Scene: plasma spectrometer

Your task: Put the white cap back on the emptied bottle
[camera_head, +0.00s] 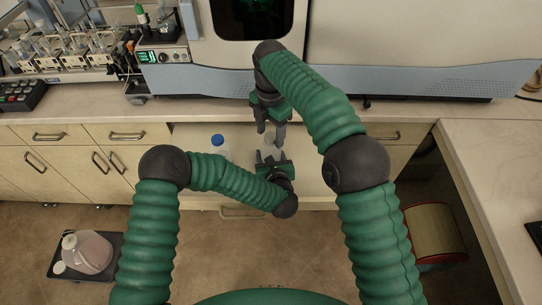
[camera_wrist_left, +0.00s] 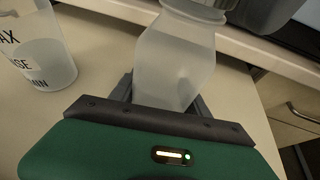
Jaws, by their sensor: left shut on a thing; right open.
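My left gripper (camera_head: 272,162) is shut on a translucent, frosted bottle (camera_wrist_left: 175,65), seen upright in the left wrist view. No liquid is evident in it. The bottle's neck is near the top edge of that view, where a pale ring shows; I cannot tell whether this is a cap. In the head view the bottle is mostly hidden and faint. My right gripper (camera_head: 268,128) is open, pointing down just above the bottle, and its dark fingers (camera_wrist_left: 262,12) show close to the neck. I cannot tell whether a white cap is between them.
A blue-capped bottle (camera_head: 218,146) stands on the counter to the left. A translucent lettered container (camera_wrist_left: 42,52) holds liquid. A jug (camera_head: 90,250) and small white round object (camera_head: 59,267) are on a floor tray. The spectrometer (camera_head: 430,80) borders the counter's back.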

